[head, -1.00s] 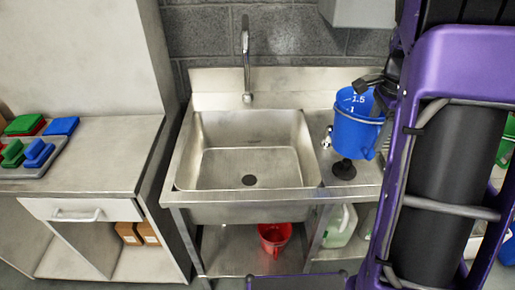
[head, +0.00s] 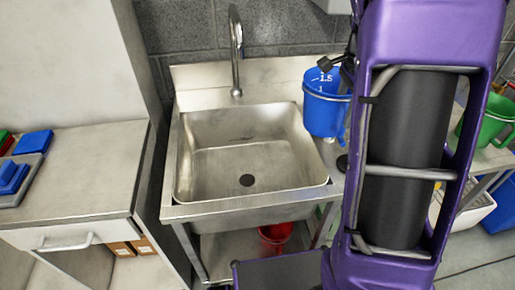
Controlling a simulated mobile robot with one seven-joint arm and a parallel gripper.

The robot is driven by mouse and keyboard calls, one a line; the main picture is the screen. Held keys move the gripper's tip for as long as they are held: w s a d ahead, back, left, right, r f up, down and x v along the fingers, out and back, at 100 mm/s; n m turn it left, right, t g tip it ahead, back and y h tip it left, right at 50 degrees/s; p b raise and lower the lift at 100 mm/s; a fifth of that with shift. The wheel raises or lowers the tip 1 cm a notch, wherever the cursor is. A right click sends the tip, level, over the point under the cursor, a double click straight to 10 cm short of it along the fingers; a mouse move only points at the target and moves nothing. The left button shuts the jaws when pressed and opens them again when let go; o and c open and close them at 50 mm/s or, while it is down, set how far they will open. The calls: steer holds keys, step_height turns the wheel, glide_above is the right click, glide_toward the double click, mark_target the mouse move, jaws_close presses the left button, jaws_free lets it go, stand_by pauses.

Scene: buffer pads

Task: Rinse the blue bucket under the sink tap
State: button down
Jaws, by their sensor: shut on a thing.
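The blue bucket (head: 324,108) with white measure marks is upright at the right side of the sink (head: 250,150), raised near the rim. My gripper (head: 343,68) is at the upper right of the bucket, shut on it; its fingers are partly hidden by my purple arm. The tap (head: 236,55) rises at the back of the sink, left of the bucket. No water shows from the spout. The sink basin is empty, with a dark drain in its floor.
A red bucket (head: 274,236) stands on the shelf under the sink. A counter (head: 75,180) with a grey tray (head: 20,180) of coloured pads is at left. A green bucket (head: 487,122) is on the right bench. My arm hides much of the right side.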

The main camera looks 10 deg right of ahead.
mark_target(320, 117)
steer(key=shift+w+a, duration=0.35)
stand_by(0.3)
steer(key=shift+a+h, duration=0.8)
steer(key=shift+h, duration=0.4)
steer(key=shift+a+f+h, duration=0.75)
steer(key=shift+f+h, duration=0.05)
steer(key=shift+h, duration=0.1)
steer(key=shift+a+f+h, duration=0.25)
steer(key=shift+a+h, duration=0.65)
steer(key=shift+h, duration=0.1)
steer(key=shift+a+f+h, duration=0.75)
steer(key=shift+f+h, duration=0.15)
steer(key=shift+f, duration=0.15)
steer(key=shift+a+f+h, duration=0.3)
steer(key=shift+f+h, duration=0.3)
